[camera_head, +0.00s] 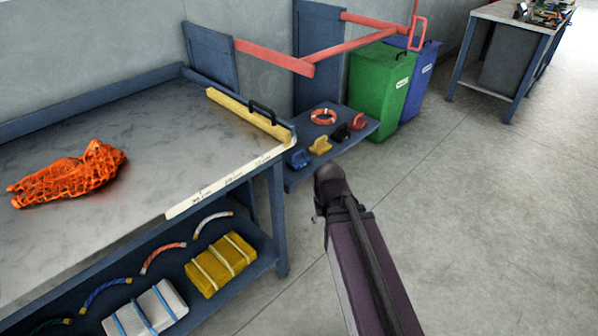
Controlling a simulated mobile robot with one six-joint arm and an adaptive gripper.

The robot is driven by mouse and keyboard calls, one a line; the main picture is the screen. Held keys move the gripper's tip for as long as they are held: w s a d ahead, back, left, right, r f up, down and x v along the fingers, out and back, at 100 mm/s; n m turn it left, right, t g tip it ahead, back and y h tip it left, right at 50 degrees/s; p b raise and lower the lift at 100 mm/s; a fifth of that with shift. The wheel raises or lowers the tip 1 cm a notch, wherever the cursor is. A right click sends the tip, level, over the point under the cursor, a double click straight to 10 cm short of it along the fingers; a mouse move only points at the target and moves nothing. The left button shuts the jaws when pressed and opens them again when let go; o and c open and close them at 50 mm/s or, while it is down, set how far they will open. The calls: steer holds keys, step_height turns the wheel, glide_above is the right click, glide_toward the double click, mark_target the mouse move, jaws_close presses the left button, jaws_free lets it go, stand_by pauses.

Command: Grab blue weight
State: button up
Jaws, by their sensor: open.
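The blue weight (299,159) is a small dark blue block with a handle-like top. It sits at the near left end of a low blue shelf (305,178), close to the corner of the large table. A yellow weight (320,145), a black weight (341,133) and a red weight (358,121) stand in a row behind it to the right. My arm rises from the bottom edge, and its dark joint is just right of the blue weight, apart from it in the picture. My gripper's fingers do not show.
The large table (150,120) holds an orange net (68,174) and a yellow bar (245,115) with a black handle. An orange ring (324,116) lies behind the weights. Green (381,85) and blue (422,75) bins stand beyond. The floor at right is clear.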

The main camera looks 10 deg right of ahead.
step_height(320, 180, down, 14)
steer(key=w+t+b, duration=0.1)
steer(key=w+b, duration=0.2)
steer(key=b, duration=1)
steer(key=m+t+y+b, duration=0.2)
steer(key=m+t+b, duration=0.4)
steer(key=m+t, duration=0.9)
glide_toward(298, 153)
steer(key=s, duration=0.1)
steer(key=s+r+m, duration=0.1)
steer(key=shift+s+d+g, duration=0.1)
steer(key=shift+s+g, duration=0.15)
steer(key=shift+g, duration=0.15)
steer(key=x, duration=0.4)
steer(key=b+x, duration=0.1)
steer(key=x, duration=0.3)
steer(key=shift+d+f, duration=0.1)
steer(key=shift+f, duration=0.15)
steer(key=shift+w+r, duration=0.2)
steer(key=shift+w+f, duration=0.1)
steer(key=shift+w, duration=0.1)
